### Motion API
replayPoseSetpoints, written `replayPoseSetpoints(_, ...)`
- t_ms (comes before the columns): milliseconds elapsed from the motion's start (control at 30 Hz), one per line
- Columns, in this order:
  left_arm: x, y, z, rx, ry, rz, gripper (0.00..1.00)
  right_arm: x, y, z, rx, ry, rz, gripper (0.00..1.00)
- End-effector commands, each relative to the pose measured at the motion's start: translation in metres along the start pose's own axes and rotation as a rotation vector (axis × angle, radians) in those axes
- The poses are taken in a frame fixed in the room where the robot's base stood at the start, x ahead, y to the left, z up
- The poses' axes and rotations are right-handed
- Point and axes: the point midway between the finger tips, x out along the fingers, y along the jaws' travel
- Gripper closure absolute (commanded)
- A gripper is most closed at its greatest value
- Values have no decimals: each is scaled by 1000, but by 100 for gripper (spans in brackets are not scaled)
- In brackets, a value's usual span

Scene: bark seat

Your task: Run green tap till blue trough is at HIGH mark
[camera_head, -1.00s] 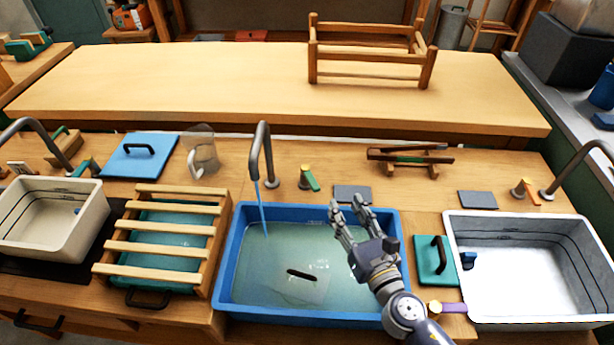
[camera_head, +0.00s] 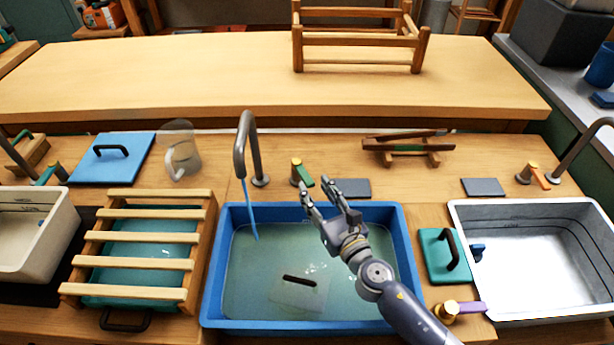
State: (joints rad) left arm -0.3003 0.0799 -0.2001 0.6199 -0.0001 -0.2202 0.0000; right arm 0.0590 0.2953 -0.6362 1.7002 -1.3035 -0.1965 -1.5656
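The blue trough (camera_head: 212,270) holds greenish water, and a plate with a dark slot lies in it. No level marks on its walls can be made out. A grey spout (camera_head: 246,145) stands behind it, and a thin blue stream runs from it into the trough. The tap with a green lever (camera_head: 303,175) on a brass-coloured post stands right of the spout. My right gripper (camera_head: 327,188) is open and empty over the trough's back rim, just in front of the green lever. Contact with the lever cannot be made out. My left gripper is not in view.
A slatted wooden rack (camera_head: 139,251) stands left of the trough. A white basin (camera_head: 535,212), a teal lid (camera_head: 432,258) and a purple-lever tap (camera_head: 457,309) are at the right. A wooden stand (camera_head: 408,150) sits behind. A clear jug (camera_head: 180,152) stands back left.

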Motion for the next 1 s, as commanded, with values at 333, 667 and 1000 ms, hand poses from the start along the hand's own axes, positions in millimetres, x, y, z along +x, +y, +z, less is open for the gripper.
replayPoseSetpoints(333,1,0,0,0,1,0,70,48,0,0,0,-1,0,62)
replayPoseSetpoints(667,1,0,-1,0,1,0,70,53,0,0,0,0,1,62)
replayPoseSetpoints(1000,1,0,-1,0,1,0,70,53,0,0,0,0,1,100)
